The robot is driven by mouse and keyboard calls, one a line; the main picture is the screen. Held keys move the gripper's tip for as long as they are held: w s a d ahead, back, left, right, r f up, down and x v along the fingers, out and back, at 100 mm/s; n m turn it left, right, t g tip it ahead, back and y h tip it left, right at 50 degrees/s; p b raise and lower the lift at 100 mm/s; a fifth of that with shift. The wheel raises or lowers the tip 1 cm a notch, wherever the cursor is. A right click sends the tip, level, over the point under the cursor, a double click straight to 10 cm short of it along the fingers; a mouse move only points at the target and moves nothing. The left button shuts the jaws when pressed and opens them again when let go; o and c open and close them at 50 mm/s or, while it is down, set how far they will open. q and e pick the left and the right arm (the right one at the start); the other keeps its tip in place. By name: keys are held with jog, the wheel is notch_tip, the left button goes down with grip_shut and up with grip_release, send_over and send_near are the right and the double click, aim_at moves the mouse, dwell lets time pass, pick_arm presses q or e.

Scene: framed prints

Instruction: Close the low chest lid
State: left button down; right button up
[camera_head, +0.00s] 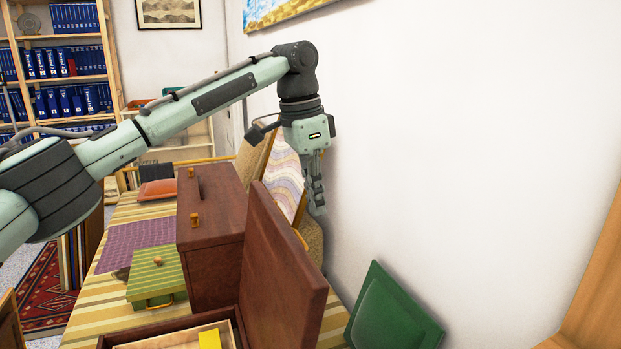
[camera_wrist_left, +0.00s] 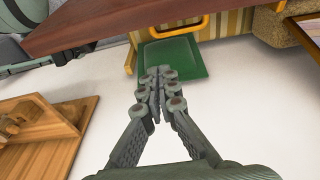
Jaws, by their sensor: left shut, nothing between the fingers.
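The low chest (camera_head: 120,340) is at the bottom of the head view, dark reddish-brown, with its box open at the top. Its lid (camera_head: 279,270) stands raised, tilted a little back towards the wall. My left gripper (camera_head: 316,208) is shut and empty, pointing down between the lid and the wall, above and behind the lid and apart from it. In the left wrist view my left gripper (camera_wrist_left: 158,100) shows closed fingers, with a brown board edge (camera_wrist_left: 120,22), likely the lid, across the top. A yellow block (camera_head: 210,339) lies inside the chest. My right gripper is not in view.
A taller brown chest (camera_head: 215,265) with a closed top stands just behind the lid. A green striped box (camera_head: 157,281) is left of it. A green cushioned panel (camera_head: 394,315) leans at the wall, also in the wrist view (camera_wrist_left: 172,60). The white wall (camera_head: 450,150) bounds the right side.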

pick_arm(q)
jog(key=f, duration=0.1)
jog(key=a, duration=0.1)
jog(key=a+f, duration=0.1)
jog(key=shift+s+a+f, duration=0.1)
jog(key=shift+s+f, duration=0.15)
jog(key=shift+f, duration=0.1)
jog(key=shift+s+a+r, duration=0.1)
jog(key=shift+s+a, duration=0.05)
jog(key=shift+a, duration=0.2)
jog(key=shift+s+a, duration=0.1)
jog(key=shift+a, duration=0.1)
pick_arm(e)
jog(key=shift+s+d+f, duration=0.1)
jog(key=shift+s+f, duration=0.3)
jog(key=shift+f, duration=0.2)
